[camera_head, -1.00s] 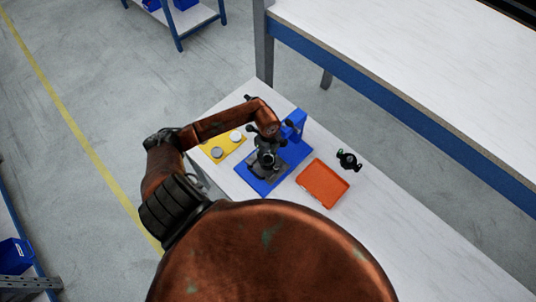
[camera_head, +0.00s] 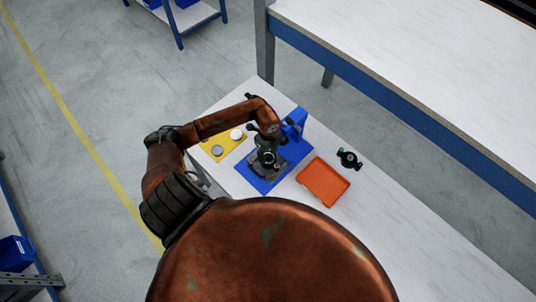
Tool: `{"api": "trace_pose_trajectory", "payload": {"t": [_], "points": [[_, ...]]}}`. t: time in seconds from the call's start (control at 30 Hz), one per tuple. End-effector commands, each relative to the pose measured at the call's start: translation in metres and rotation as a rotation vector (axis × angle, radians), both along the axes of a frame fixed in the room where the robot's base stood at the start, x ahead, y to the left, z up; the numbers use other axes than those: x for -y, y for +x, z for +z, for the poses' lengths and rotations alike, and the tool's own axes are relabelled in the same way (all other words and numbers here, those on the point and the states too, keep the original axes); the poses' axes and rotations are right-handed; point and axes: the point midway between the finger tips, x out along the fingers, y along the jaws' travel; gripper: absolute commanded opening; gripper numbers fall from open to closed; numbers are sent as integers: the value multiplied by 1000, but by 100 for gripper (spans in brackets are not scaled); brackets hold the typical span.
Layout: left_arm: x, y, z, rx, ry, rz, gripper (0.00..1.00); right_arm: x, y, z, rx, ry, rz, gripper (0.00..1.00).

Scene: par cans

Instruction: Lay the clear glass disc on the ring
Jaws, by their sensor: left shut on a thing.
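My left gripper (camera_head: 267,157) is over the blue fixture (camera_head: 249,180) on the white table, pointing down. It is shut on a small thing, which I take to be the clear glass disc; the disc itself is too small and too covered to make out. A dark block sits on the fixture under the gripper. The ring cannot be told apart there, and I cannot tell whether the held thing touches anything. My right gripper is not in view.
A yellow plate (camera_head: 212,156) left of the fixture holds a grey disc (camera_head: 217,150) and a white disc (camera_head: 236,134). An orange tray (camera_head: 324,182) lies right of it. A black part (camera_head: 348,159) stands beyond the tray. A blue upright (camera_head: 298,120) rises behind the gripper.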

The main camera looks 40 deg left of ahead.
Motion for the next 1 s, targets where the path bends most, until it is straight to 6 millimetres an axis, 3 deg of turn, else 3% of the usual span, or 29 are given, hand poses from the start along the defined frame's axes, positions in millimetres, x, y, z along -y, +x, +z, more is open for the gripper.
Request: {"api": "trace_pose_trajectory", "payload": {"t": [0.37,0.4,0.67,1.0], "points": [[0,0,-2,0,0,0,29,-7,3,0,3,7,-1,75],[0,0,-2,0,0,0,42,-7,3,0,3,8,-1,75],[0,0,-2,0,0,0,60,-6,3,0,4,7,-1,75],[0,0,1,1,0,0,61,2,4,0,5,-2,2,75]]}}
